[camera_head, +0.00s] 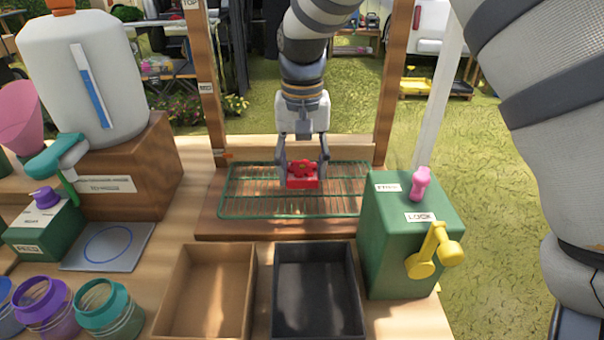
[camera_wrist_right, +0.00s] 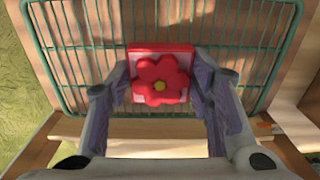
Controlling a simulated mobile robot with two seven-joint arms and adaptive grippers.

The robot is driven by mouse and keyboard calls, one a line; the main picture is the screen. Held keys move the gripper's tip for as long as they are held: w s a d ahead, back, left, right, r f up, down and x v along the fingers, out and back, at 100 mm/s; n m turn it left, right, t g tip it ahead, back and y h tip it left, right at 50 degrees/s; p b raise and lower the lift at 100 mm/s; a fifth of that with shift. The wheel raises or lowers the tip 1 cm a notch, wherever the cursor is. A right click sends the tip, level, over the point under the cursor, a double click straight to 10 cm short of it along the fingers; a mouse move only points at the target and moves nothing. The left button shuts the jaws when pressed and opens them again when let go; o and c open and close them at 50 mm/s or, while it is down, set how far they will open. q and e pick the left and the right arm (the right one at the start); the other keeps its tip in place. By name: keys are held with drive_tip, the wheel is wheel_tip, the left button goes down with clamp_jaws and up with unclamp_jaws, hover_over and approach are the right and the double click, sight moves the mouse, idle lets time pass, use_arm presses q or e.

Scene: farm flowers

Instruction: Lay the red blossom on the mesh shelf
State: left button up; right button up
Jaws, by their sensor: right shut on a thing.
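I cannot tell whether the block touches the wires. My left gripper is not in view.
A tan tray (camera_head: 170,300) and a black tray (camera_head: 282,297) stand in front of the shelf. A green box (camera_head: 385,245) with a yellow lever (camera_head: 437,250) and a pink knob (camera_head: 420,182) is at right. Wooden posts (camera_head: 207,75) flank the shelf. A white tank (camera_head: 75,80) and jars (camera_head: 108,312) are left.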

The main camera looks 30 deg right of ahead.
sight(301, 172)
wheel_tip(301, 172, down, 2)
drive_tip(key=shift+f, duration=0.15)
drive_tip(key=shift+a, duration=0.1)
drive_tip(key=o, duration=1.1)
wheel_tip(301, 172, up, 12)
drive_tip(key=shift+r, duration=0.1)
